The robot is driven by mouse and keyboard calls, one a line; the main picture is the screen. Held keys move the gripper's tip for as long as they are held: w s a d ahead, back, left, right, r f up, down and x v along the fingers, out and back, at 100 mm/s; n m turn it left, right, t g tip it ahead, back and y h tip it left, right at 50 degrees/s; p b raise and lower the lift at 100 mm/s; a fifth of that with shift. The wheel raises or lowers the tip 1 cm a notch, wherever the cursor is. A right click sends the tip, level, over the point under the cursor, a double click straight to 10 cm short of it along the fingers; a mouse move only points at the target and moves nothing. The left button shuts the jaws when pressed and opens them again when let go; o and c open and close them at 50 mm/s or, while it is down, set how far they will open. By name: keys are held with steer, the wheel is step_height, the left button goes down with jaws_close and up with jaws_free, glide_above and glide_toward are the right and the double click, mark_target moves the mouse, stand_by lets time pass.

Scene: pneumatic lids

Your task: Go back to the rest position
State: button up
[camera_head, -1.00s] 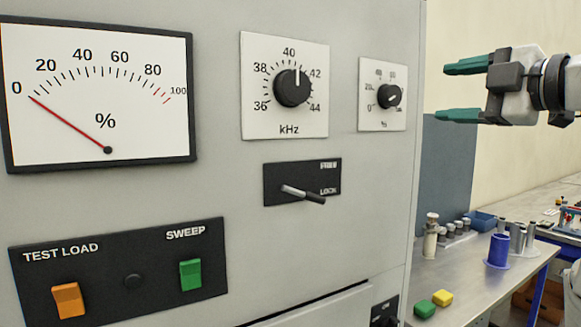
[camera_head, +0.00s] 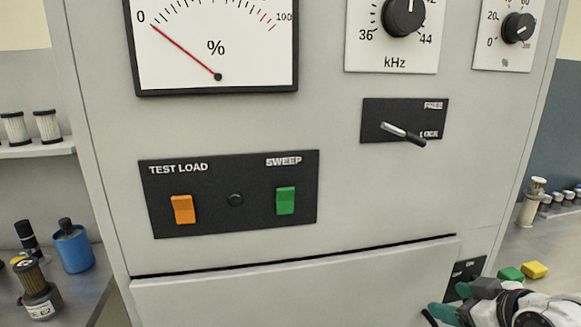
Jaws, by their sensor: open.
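My gripper (camera_head: 450,303) is in the lower right corner, with its green fingertips apart and nothing seen between them. It is at the lower right of the grey cabinet (camera_head: 330,225), close in the picture to a small black switch plate (camera_head: 463,277) that it partly covers. Whether it touches the cabinet cannot be told. The rest of my arm is cut off by the frame edge.
The cabinet front carries a dial meter (camera_head: 215,50) at 0, a kHz knob (camera_head: 404,14), a FREE/LOCK lever (camera_head: 403,133), an orange switch (camera_head: 183,209) and a green switch (camera_head: 285,200). Benches with a blue canister (camera_head: 73,248) and green and yellow blocks (camera_head: 534,270) flank it.

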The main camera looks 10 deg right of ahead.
steer(key=s+a+f+m+g, duration=0.1)
steer(key=s+a+f+g, duration=0.25)
steer(key=s+f, duration=0.4)
steer(key=s+a+f+m+g, duration=0.2)
steer(key=s+a+f, duration=0.25)
steer(key=f, duration=0.65)
steer(key=s+f+g, duration=0.2)
steer(key=s+f, duration=0.2)
steer(key=s, duration=0.4)
steer(key=s+a+f+m+g+h, duration=0.1)
steer(key=s+f, duration=0.3)
steer(key=s, duration=0.4)
steer(key=shift+s+g, duration=0.3)
steer(key=shift+g, duration=0.25)
steer(key=shift+c, duration=0.5)
